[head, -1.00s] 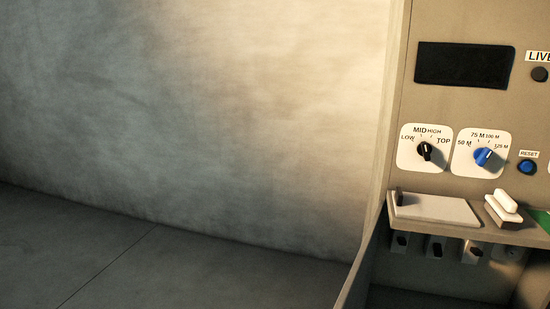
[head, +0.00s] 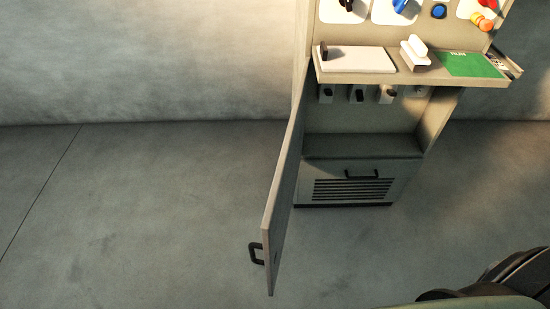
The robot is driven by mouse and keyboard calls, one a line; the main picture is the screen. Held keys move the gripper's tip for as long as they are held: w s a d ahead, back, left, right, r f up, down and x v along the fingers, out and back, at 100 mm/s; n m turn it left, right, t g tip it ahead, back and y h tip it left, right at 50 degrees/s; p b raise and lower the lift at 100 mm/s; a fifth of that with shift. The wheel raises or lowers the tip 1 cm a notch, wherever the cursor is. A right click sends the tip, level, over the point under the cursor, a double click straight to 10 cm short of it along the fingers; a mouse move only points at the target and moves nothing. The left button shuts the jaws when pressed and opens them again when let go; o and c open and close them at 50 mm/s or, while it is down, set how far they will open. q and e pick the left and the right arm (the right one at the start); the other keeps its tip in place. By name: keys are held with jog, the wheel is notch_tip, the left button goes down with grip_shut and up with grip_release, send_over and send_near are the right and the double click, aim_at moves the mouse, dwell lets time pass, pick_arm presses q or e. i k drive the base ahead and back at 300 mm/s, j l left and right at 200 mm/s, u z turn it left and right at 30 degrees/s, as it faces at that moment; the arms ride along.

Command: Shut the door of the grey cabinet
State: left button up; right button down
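The grey cabinet (head: 363,145) stands right of centre against the back wall in the head view. Its door (head: 281,190) is open, hinged at the cabinet's left side and swung out toward me, seen nearly edge-on. A black handle (head: 256,253) sits on the door's outer left face near its free edge. The inside of the cabinet shows to the right of the door. Neither gripper can be made out; only dark and greenish parts that look like my own body show at the bottom right.
A shelf (head: 330,79) juts out above the opening, with a white block (head: 415,52) and a green panel (head: 470,64) on it. Knobs and a blue button (head: 439,11) are above. A vented lower panel (head: 346,182) has a black handle. The floor (head: 140,210) left of the door is clear.

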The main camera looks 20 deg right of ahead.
aim_at(274, 226)
jog(key=i+j+z, duration=0.25)
jog(key=j, duration=0.15)
jog(key=j+z, duration=0.25)
jog(key=j, duration=0.2)
jog(key=i+j+z, duration=0.25)
jog(key=j, duration=0.2)
jog(key=k+z, duration=0.1)
jog(key=z, duration=0.75)
jog(key=j+z, duration=0.2)
jog(key=j, duration=0.2)
